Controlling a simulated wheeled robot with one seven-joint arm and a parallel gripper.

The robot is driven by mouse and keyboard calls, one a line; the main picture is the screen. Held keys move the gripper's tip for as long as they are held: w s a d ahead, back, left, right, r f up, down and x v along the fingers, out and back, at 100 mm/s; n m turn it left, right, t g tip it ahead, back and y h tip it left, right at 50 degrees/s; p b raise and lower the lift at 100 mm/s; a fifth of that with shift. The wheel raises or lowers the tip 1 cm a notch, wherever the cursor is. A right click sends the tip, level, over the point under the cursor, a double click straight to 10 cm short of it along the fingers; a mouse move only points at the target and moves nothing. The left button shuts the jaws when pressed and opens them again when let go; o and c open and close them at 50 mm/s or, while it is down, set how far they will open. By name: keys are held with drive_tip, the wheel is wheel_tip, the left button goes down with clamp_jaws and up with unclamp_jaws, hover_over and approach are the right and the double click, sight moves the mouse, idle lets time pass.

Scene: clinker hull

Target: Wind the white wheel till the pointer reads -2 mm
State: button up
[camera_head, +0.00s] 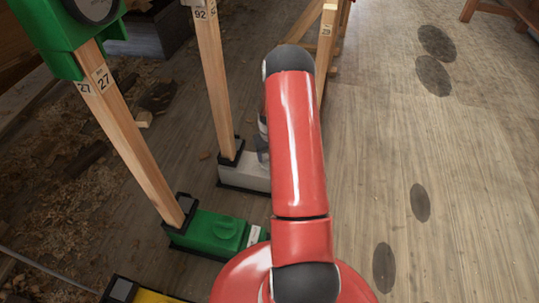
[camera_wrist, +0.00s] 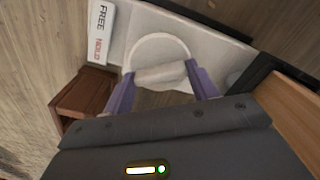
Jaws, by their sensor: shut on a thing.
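The white wheel (camera_wrist: 158,48) shows in the wrist view as a round knob with a raised bar across it, on the white base (camera_wrist: 215,38). My gripper (camera_wrist: 160,75) has its two purple fingers on the two ends of that bar and is shut on it. In the head view the white base (camera_head: 243,173) stands at the foot of the wooden post (camera_head: 212,75) marked 92. My red arm hides the wheel and my gripper there. The post's top is cut off by the frame, so no pointer or reading for it is visible.
A FREE/HOLD label (camera_wrist: 99,32) lies beside the wheel, with a brown wooden block (camera_wrist: 84,93) below it. A green base (camera_head: 210,233) with post 27 (camera_head: 130,140) and a green dial housing (camera_head: 50,35) stands left. A yellow base (camera_head: 150,296) is nearer. Floor at right is clear.

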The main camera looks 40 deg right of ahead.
idle(0.4)
drive_tip(key=o, duration=1)
wheel_tip(320, 180, up, 8)
drive_tip(key=shift+f+p, duration=0.1)
drive_tip(key=shift+p, duration=0.4)
